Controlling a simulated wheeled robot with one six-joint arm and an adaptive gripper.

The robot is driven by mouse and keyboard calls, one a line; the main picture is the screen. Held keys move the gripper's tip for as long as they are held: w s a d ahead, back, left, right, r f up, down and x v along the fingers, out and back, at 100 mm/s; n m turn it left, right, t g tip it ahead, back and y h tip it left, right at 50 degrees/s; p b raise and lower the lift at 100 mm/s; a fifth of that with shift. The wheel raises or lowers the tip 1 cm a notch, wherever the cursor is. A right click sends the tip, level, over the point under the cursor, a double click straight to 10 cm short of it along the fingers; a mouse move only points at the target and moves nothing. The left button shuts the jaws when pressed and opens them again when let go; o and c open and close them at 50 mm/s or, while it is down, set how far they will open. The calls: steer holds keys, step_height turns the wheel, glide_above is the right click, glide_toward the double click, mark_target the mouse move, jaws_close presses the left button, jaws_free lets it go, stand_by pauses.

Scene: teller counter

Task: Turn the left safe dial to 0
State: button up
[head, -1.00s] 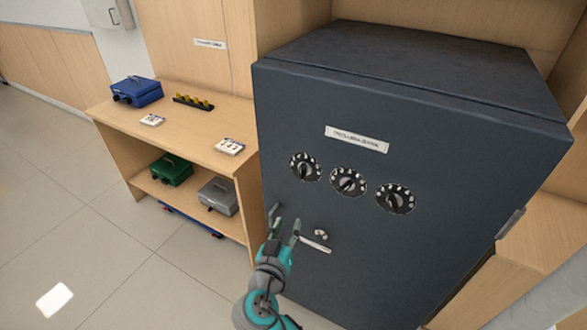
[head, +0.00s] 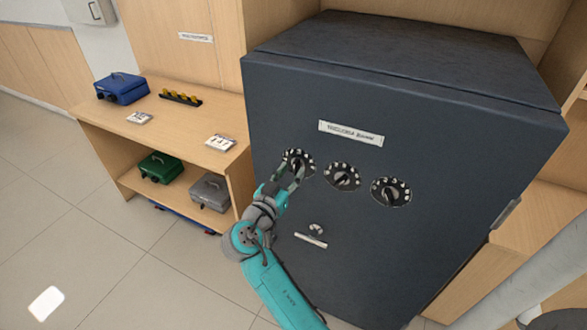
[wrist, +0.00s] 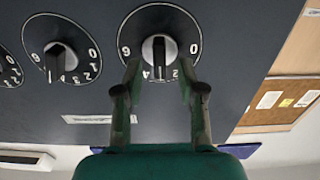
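The left safe dial (head: 295,156) is round and black with white marks and a knob at its centre. My gripper partly covers it in the head view. In the wrist view the left dial (wrist: 159,40) is straight ahead, and its knob bar stands upright in the picture. A 0 shows at the dial's right and a 6 at its left; which number the knob points to is unclear. My gripper (wrist: 158,68) is open, with one finger on each side of the knob and gaps between. The gripper also shows in the head view (head: 286,175).
The dark safe (head: 440,255) carries a middle dial (head: 342,177), a right dial (head: 391,192), a label (head: 351,133) and a handle (head: 311,241) below. A wooden shelf (head: 185,125) at left holds a blue box (head: 121,89), green box (head: 160,167) and grey box (head: 210,192).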

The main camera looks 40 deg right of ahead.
steer(key=shift+x, duration=1.15)
jaws_close()
